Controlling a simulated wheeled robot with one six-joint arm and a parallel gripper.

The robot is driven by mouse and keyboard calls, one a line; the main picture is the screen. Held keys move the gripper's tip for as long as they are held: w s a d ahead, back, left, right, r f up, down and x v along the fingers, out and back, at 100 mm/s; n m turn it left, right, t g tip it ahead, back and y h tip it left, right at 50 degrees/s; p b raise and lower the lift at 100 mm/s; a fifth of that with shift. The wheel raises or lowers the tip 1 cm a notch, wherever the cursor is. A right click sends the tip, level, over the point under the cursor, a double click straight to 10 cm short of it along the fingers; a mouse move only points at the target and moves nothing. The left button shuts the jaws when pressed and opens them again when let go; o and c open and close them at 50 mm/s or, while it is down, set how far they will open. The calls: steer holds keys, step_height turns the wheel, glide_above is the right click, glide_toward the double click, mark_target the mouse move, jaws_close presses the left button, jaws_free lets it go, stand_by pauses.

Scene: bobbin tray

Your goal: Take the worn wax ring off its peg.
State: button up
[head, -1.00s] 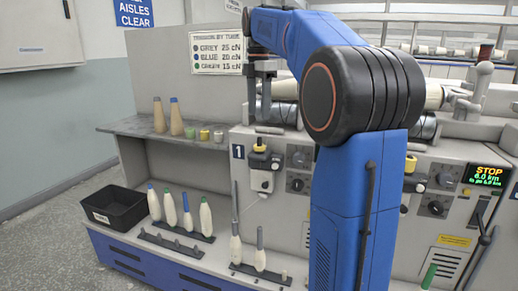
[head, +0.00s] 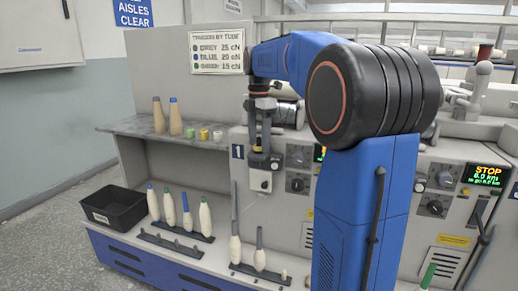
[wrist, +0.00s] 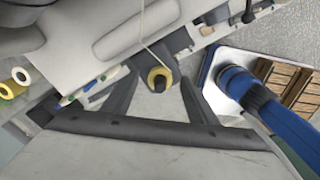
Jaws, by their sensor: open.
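The worn wax ring (wrist: 160,77) is a yellow ring around a dark peg (wrist: 160,84) on the machine front. In the wrist view it appears between the two fingers of my gripper (wrist: 158,92), with a gap on each side. The fingers are apart and hold nothing. I cannot tell whether the fingertips reach as deep as the ring. In the head view my gripper (head: 263,145) hangs pointing down just above the white unit on the machine front, and it hides most of the ring and peg there.
Several small rings and pots stand on the grey shelf (head: 150,125) at left, beside two tan cones (head: 175,118). A black bin (head: 115,205) and several bobbins (head: 169,207) on peg strips stand below. A pale thread (wrist: 153,45) runs close above the ring in the wrist view.

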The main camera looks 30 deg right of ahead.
steer(key=c, duration=1.1)
